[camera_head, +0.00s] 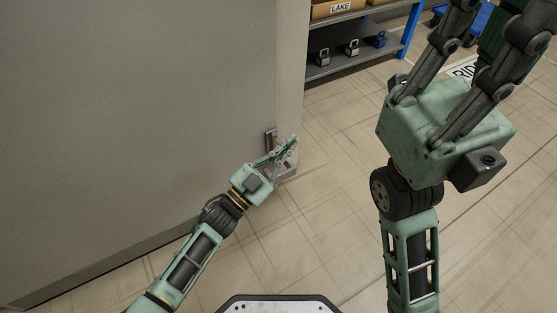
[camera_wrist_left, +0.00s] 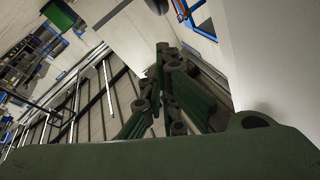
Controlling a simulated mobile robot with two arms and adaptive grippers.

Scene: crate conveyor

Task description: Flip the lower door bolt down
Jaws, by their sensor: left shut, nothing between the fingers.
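The lower door bolt (camera_head: 270,139) is a small dark metal fitting low on the edge of the grey door (camera_head: 150,110). It is partly hidden behind my left gripper. My left gripper (camera_head: 292,142) is shut and empty, with its fingertips beside the bolt at the door's edge. I cannot tell whether they touch it. In the left wrist view its fingers (camera_wrist_left: 165,62) come together, and I cannot make out the bolt there. My right gripper is raised at the upper right of the head view, its fingers spread apart, with the tips cut off by the frame.
A shelf (camera_head: 345,63) with padlock-like items stands behind the door's edge, with a labelled box (camera_head: 335,9) above. A blue cart (camera_head: 474,20) is at the top right. The tiled floor (camera_head: 335,190) between my arms is clear.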

